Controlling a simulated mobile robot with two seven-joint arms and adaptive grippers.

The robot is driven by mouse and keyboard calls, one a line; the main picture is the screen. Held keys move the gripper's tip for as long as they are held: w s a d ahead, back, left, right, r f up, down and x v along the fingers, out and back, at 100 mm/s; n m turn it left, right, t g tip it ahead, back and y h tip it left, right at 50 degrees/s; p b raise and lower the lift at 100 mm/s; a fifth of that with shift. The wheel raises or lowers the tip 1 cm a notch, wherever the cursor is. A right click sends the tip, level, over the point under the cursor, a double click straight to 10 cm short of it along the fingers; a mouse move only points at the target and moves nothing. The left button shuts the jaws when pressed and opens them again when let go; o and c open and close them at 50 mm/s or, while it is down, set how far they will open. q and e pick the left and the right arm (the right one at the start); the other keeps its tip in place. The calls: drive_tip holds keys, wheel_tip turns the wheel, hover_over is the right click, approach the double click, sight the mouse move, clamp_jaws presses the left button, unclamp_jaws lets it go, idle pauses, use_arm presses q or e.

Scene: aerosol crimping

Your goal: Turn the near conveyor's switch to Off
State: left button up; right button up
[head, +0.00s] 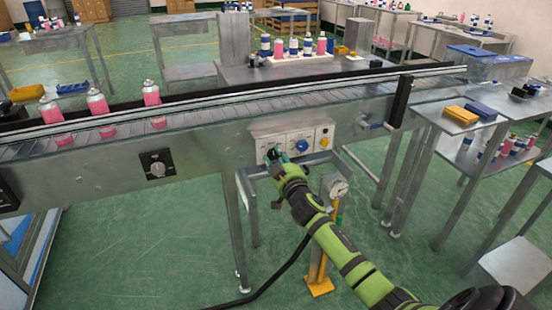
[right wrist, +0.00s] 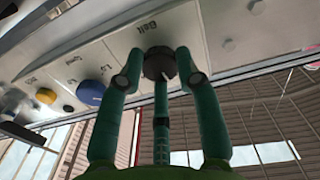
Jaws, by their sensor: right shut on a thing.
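The near conveyor (head: 215,150) runs across the head view, with a light control panel (head: 290,128) on its front side. In the right wrist view a round black knob (right wrist: 158,61) with a white pointer mark sits under the label "Belt" on this panel. My right gripper (head: 273,156) is at the panel's left end, its green fingers closed around the black knob, as the right wrist view (right wrist: 160,76) shows. The fingers hide part of the knob, and I cannot read an On or Off mark. My left gripper is not in view.
The panel also has a blue knob (head: 302,146) and a yellow button (head: 324,142). A separate dial on a black plate (head: 157,163) is further left. Pink cans (head: 97,105) stand on the belt. A gauge (head: 338,188) on a yellow post stands right of my gripper.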

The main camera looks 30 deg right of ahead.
drive_tip(key=n, duration=0.4)
drive_tip(key=shift+f+p, duration=0.1)
drive_tip(key=shift+p, duration=0.2)
drive_tip(key=shift+n, duration=1.8)
drive_tip(key=o, duration=1.1)
drive_tip(key=shift+o, duration=0.2)
drive_tip(key=v, duration=1.2)
